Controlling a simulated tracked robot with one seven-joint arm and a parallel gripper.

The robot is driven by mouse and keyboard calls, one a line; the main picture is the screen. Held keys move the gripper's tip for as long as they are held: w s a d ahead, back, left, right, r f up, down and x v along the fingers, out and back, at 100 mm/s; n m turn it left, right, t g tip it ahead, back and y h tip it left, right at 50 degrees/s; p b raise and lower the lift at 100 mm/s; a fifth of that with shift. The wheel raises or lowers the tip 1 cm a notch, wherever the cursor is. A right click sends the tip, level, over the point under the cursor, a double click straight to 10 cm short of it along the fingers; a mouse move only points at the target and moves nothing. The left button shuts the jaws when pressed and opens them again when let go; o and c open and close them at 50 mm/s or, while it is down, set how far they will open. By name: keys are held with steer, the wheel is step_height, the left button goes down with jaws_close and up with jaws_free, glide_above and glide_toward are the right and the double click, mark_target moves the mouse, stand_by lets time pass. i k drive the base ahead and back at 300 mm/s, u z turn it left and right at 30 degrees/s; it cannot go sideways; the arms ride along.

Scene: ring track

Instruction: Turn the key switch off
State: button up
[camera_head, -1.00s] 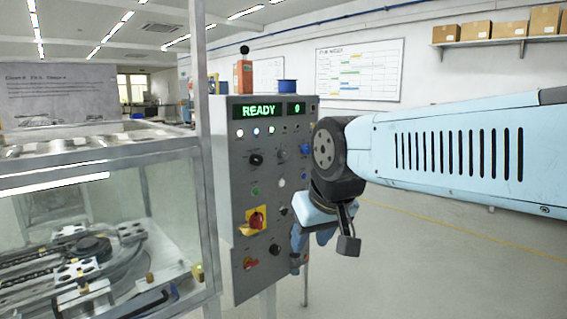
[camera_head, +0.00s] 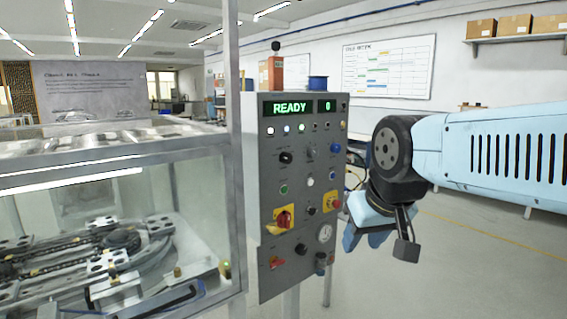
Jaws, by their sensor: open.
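The grey control panel (camera_head: 269,240) stands upright in the middle of the picture, with a lit display reading READY and 0. Its face carries several knobs, buttons and switches. A small silvery round fitting (camera_head: 311,152) in the upper row may be the key switch; it is too small to tell its position. A dark fitting (camera_head: 320,263) protrudes low on the right; I cannot tell whether it holds a key. My gripper (camera_head: 364,240) is open, points downward and is apart from the panel, just right of its lower half. Nothing shows between its fingers.
A red rotary switch (camera_head: 284,219) on a yellow plate and a red button (camera_head: 332,203) sit on the panel. Floor on the right is clear.

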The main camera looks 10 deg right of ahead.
mark_target(310, 210)
steer(key=z, duration=0.45)
steer(key=k, duration=1.2)
steer(key=z, duration=0.95)
steer(key=i, duration=1.6)
steer(key=u, duration=0.65)
